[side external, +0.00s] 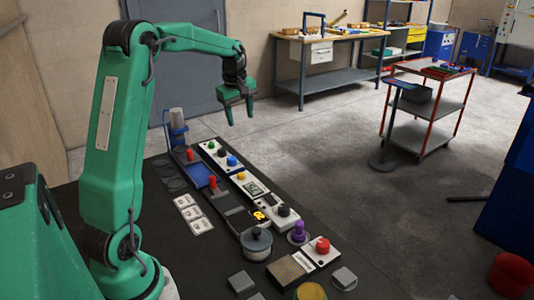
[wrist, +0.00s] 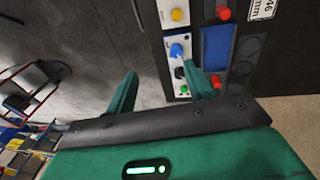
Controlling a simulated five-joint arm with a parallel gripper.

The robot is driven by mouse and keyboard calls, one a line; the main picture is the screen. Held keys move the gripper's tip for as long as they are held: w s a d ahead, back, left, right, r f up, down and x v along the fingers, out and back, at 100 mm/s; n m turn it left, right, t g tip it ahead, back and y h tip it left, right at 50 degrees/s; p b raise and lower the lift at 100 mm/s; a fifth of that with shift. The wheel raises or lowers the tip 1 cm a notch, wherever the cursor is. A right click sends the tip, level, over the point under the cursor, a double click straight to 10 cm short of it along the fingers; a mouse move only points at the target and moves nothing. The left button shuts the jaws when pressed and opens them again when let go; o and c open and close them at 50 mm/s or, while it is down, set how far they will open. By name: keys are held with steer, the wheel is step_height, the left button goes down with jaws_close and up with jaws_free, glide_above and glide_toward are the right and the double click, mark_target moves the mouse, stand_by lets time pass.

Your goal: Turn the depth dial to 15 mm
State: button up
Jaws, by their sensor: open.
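My gripper (side external: 240,117) is open and empty, raised above the far end of the row of controls. In the wrist view its two fingers (wrist: 165,80) stand apart, with the right one partly over the white control panel. That white panel (wrist: 175,30) carries a blue dial (wrist: 177,50) with a pale pointer, a yellow knob (wrist: 180,15), and black and green controls. The blue dial also shows in the side view (side external: 231,160). I cannot tell which is the depth dial, nor read a setting.
Red-handled controls (side external: 212,182) stand beside the panel. A blue holder with a cup (side external: 178,125) stands at the far end. White cards (side external: 193,213) lie left.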

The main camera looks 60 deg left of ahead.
mark_target(221, 149)
steer(key=a+f+n, duration=0.2)
steer(key=a+f, duration=0.1)
steer(key=a, duration=0.1)
steer(key=a+f+n, duration=0.2)
steer(key=a+f, duration=0.2)
steer(key=a, duration=0.1)
steer(key=s+a+f+n+g, duration=0.1)
steer(key=a+f+n, duration=0.1)
steer(key=a, duration=0.3)
steer(key=shift+a+f+n+h, duration=0.1)
steer(key=shift+f+n+h, duration=0.2)
steer(key=shift+f, duration=0.4)
steer(key=shift+w+a+f, duration=0.1)
steer(key=shift+w+f, duration=0.05)
steer(key=shift+f, duration=1.8)
steer(key=shift+w+f, duration=0.1)
steer(key=shift+f, duration=1.85)
steer(key=c, duration=1)
